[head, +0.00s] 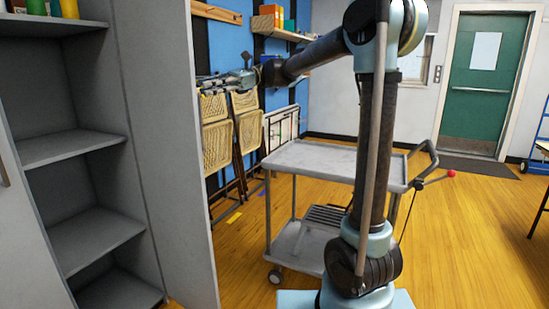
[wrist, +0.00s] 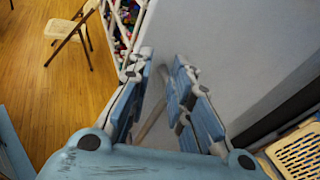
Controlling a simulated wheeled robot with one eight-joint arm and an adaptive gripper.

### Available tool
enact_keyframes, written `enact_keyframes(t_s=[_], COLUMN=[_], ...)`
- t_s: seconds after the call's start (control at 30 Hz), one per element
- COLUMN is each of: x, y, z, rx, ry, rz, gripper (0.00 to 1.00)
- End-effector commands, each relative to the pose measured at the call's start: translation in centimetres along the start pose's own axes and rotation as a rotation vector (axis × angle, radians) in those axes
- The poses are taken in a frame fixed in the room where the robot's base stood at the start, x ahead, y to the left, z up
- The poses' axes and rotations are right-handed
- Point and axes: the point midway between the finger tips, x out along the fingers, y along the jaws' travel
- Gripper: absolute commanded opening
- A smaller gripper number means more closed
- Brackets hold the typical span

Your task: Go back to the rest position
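My gripper (head: 208,83) is raised just beyond the free edge of a grey cabinet door (head: 180,150) in the head view. The door stands open, and its edge hides part of the area at the fingertips. In the wrist view my gripper (wrist: 163,65) has its two blue-grey fingers apart with a clear gap. The pale door face (wrist: 220,40) lies beyond them. A grey bar handle (wrist: 150,122) shows in the gap; I cannot tell whether it lies between the fingers or past them. Nothing is visibly gripped.
A grey two-tier cart (head: 320,160) stands behind my arm. Folding chairs (head: 217,145) hang at the blue wall near my gripper. The open cabinet shelves (head: 75,147) are at left. Bare wooden floor (head: 470,235) lies at right, before a green door (head: 485,95).

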Motion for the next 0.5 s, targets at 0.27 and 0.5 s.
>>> enact_keyframes(t_s=[0.27,0.5], x=[-2.2,-4.6], y=[6.7,14.0], z=[-5.0,-11.0], rx=[-0.152,-0.3], ry=[0.247,0.508], rz=[-0.065,-0.064], gripper=[0.2,0.2])
